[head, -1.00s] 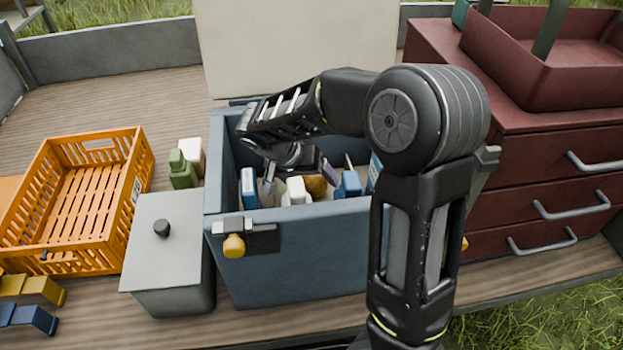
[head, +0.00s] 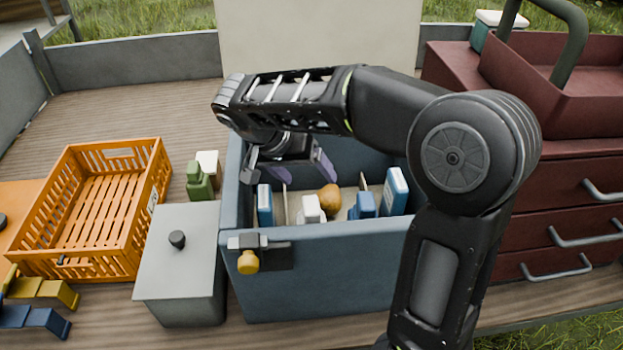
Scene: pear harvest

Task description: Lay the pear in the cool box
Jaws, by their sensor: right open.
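The pear (head: 330,198) is yellow-brown and lies inside the blue cool box (head: 320,285), among blue and white packs. The box stands open on the wooden deck, with its pale lid panel (head: 320,45) upright behind it. My right gripper (head: 298,178) is open and empty, over the box's back left part, above and apart from the pear. Its fingers show purple inner faces. The right arm hides part of the box's right side. My left gripper is not in view.
An orange crate (head: 160,165), a grey lidded bin (head: 182,265) and a green bottle (head: 198,182) stand left of the box. A dark red drawer chest (head: 575,195) stands at the right. Blue ice packs (head: 397,190) stand in the box. The back left deck is clear.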

